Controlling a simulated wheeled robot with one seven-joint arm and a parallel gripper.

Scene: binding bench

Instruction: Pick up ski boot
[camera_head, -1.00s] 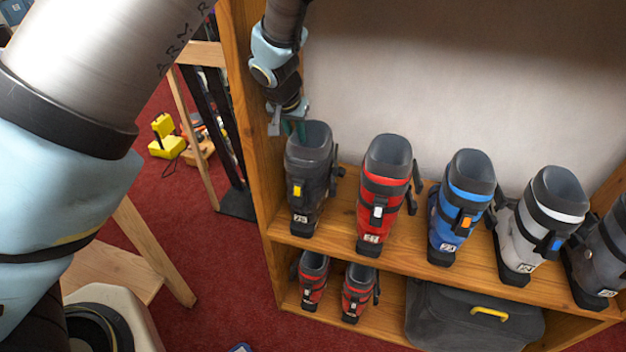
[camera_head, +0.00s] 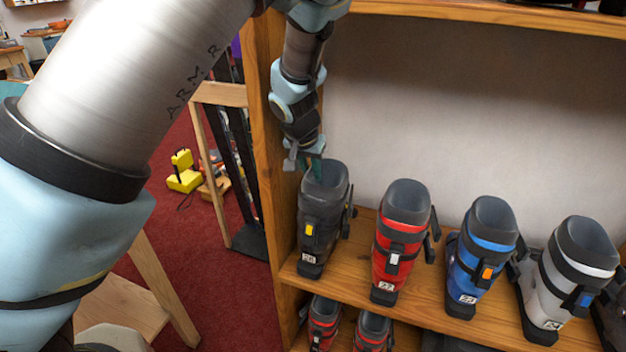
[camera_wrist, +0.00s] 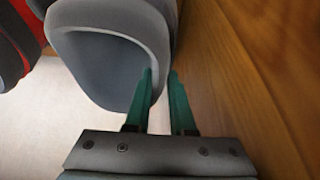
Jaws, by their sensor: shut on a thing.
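The ski boot at the left end of the shelf row is black and dark grey with a yellow buckle (camera_head: 322,215). It stands near upright; whether its sole touches the shelf board I cannot tell. My gripper (camera_head: 312,168) comes down from above and is shut on the rim of its cuff. In the wrist view, one green finger of my gripper (camera_wrist: 162,75) is inside the grey cuff opening of the boot (camera_wrist: 105,65) and the other is outside, beside the wooden side wall. To the right stand a red boot (camera_head: 400,240), a blue boot (camera_head: 482,260) and a white-grey boot (camera_head: 565,285).
The wooden shelf unit's side wall (camera_head: 262,120) is close to the left of the black boot. An upper shelf (camera_head: 480,22) is overhead. Smaller red boots (camera_head: 322,325) stand below. A wooden rack (camera_head: 222,95) and a yellow tool (camera_head: 184,172) are left.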

